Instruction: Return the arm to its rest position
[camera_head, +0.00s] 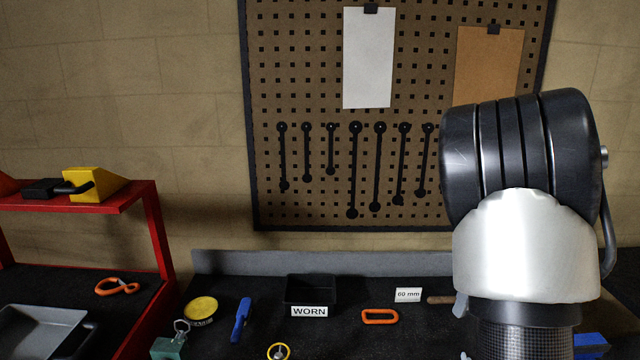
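My arm (525,220) rises at the right of the head view, with a black ribbed joint above a white link and a dark textured section below. It covers part of the bench and the lower right of the pegboard. My gripper's fingers are not visible in this view, so I cannot see whether it holds anything.
A dark bench has a black tray labelled WORN (310,290), a blue tool (241,320), a yellow round tin (201,310), an orange ring (380,316) and a 60 mm card (408,294). A red shelf (155,225) stands left. A pegboard (300,215) hangs behind.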

